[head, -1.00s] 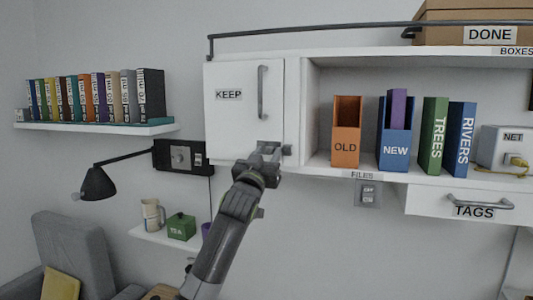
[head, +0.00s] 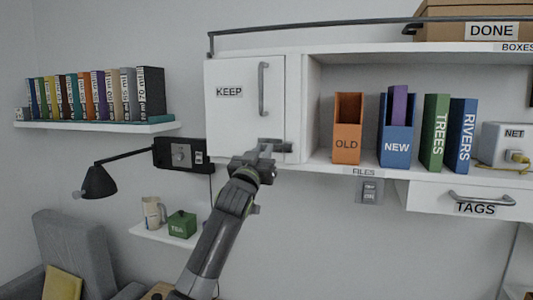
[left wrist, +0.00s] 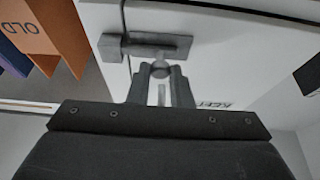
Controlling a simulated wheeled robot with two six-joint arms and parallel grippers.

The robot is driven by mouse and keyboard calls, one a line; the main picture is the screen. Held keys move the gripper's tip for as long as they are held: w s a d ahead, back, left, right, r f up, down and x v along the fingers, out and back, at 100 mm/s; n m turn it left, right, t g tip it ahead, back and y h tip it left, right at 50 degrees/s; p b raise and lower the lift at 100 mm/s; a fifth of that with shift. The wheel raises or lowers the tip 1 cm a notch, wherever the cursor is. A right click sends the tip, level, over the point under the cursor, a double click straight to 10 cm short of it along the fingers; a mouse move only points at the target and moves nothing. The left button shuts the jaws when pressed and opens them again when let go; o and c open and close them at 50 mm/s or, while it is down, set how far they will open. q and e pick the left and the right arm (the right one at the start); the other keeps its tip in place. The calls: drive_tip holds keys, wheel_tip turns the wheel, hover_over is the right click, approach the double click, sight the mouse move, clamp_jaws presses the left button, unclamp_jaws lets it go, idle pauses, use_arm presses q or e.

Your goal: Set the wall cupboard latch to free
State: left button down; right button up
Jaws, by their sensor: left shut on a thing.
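The white wall cupboard door (head: 229,125) is closed and carries a KEEP label. Its grey latch (head: 276,144) sits at the lower right corner; the latch also shows in the left wrist view (left wrist: 178,43). My left gripper (head: 264,155) is at the latch from below. In the left wrist view its fingers (left wrist: 160,78) are shut on the round latch knob (left wrist: 160,67). A grey block (left wrist: 110,47) lies across the door gap from the latch plate. Whether the bolt still reaches into it I cannot tell. My right gripper is not in view.
A vertical door handle (head: 263,90) is above the latch. An orange OLD file box (head: 346,145) and a blue NEW box (head: 396,148) stand on the open shelf to the right. A black wall panel (head: 183,155) is left of my gripper.

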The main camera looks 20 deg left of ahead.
use_arm(q)
drive_tip(key=shift+a, duration=0.7)
drive_tip(key=c, duration=1.7)
unclamp_jaws()
drive_tip(key=shift+d, duration=0.1)
drive_tip(key=shift+o, duration=1.9)
drive_tip(key=shift+a, duration=0.35)
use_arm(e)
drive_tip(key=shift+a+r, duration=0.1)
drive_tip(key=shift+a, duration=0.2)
use_arm(q)
drive_tip(key=shift+d, duration=0.1)
